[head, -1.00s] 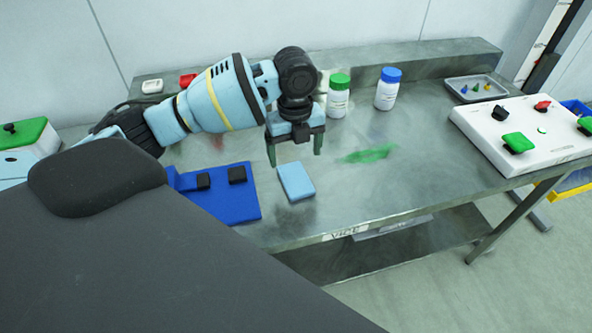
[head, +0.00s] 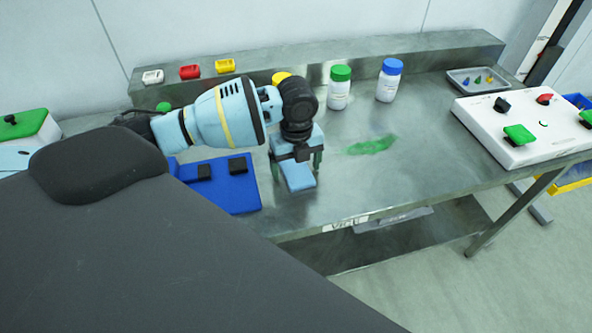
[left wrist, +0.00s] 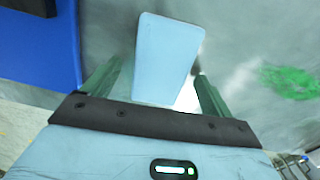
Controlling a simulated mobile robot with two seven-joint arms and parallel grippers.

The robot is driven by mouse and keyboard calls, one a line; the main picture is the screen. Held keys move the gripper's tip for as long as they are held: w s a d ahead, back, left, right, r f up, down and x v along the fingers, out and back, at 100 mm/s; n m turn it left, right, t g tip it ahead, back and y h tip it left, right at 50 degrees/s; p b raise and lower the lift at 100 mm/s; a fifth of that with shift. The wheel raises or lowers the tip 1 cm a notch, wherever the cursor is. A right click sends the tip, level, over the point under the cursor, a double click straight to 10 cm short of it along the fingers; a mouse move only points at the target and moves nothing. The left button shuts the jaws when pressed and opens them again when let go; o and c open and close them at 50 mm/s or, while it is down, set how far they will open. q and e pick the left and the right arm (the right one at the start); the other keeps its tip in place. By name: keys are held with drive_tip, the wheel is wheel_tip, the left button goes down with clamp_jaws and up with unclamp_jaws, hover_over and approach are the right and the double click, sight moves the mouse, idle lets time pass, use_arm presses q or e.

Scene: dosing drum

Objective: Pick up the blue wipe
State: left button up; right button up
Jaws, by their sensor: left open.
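The blue wipe (head: 299,181) is a light blue flat block lying on the metal table. In the head view its far part is hidden under my left gripper (head: 296,167). My left gripper is open and points down close over the wipe. In the left wrist view the wipe (left wrist: 167,57) lies in the gap between the two green fingers of the gripper (left wrist: 160,88), with room on both sides. I cannot tell whether the fingertips touch the table. My right gripper is not in view.
A dark blue mat (head: 236,193) with black blocks lies left of the wipe. A green-capped bottle (head: 339,92) and a blue-capped bottle (head: 388,84) stand behind. A green smear (head: 371,146) is to the right. A white panel (head: 520,135) stands at the right end.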

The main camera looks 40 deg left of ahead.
sight(297, 173)
use_arm(q)
drive_tip(key=shift+f, duration=0.1)
drive_tip(key=c, duration=1)
drive_tip(key=shift+c, duration=0.2)
drive_tip(key=shift+r, duration=0.55)
drive_tip(key=r, duration=0.2)
drive_tip(key=shift+s+d+r, duration=0.2)
drive_tip(key=shift+d+r, duration=0.1)
drive_tip(key=s+d+r, duration=0.1)
drive_tip(key=s+d, duration=0.9)
drive_tip(key=s, duration=0.1)
drive_tip(key=shift+d+r+p, duration=0.15)
drive_tip(key=shift+d+p, duration=0.2)
drive_tip(key=shift+p, duration=0.1)
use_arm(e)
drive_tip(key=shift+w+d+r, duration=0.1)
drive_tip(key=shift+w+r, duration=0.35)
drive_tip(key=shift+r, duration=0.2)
